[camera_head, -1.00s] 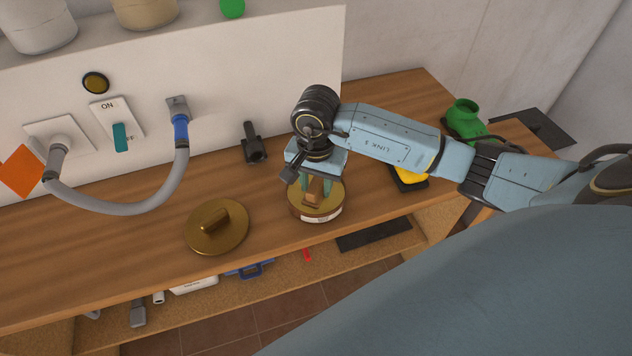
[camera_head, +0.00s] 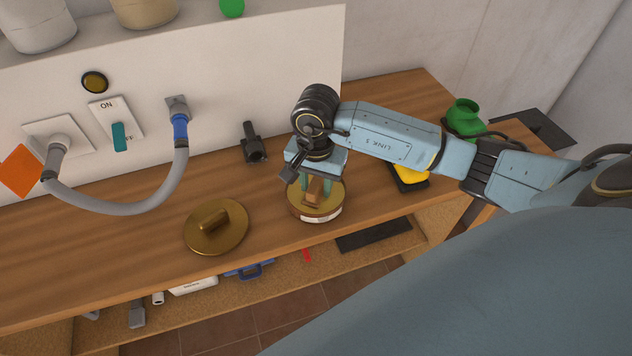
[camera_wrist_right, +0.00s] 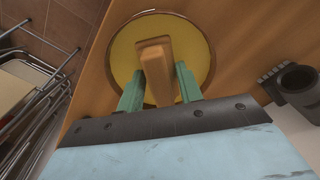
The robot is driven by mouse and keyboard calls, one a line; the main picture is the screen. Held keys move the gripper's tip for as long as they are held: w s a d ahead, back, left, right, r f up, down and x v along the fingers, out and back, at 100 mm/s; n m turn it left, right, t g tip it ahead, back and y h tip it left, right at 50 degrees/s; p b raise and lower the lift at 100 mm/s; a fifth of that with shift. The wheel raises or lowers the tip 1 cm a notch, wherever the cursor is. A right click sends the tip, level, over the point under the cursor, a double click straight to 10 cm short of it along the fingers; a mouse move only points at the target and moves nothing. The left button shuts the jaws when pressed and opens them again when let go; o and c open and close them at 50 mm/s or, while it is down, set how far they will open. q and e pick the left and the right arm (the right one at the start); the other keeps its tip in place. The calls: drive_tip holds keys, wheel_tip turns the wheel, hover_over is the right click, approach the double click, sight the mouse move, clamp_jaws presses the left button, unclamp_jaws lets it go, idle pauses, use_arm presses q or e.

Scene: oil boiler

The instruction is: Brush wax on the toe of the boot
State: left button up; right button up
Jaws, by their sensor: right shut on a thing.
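My right gripper (camera_head: 316,187) is over the round open tin (camera_head: 330,211) on the wooden bench, pointing down. Its green fingers are shut on a wooden block-like brush handle (camera_wrist_right: 155,70). In the right wrist view the handle stands over the yellow wax inside the tin (camera_wrist_right: 197,45); its bristles are hidden, so I cannot tell how deep it reaches. The brass lid (camera_head: 216,227) with a bar handle lies left of the tin. A green boot-like object (camera_head: 463,116) is at the bench's right end, partly hidden behind my right arm. My left gripper is not in view.
A yellow and black item (camera_head: 411,177) lies under my right forearm. A black fitting (camera_head: 253,143) stands by the white panel. A grey hose (camera_head: 125,208) loops out over the bench at left. The bench (camera_head: 110,265) is clear left of the lid.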

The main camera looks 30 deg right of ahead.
sight(316, 181)
drive_tip(key=shift+r+p, duration=2)
drive_tip(key=shift+r, duration=1.5)
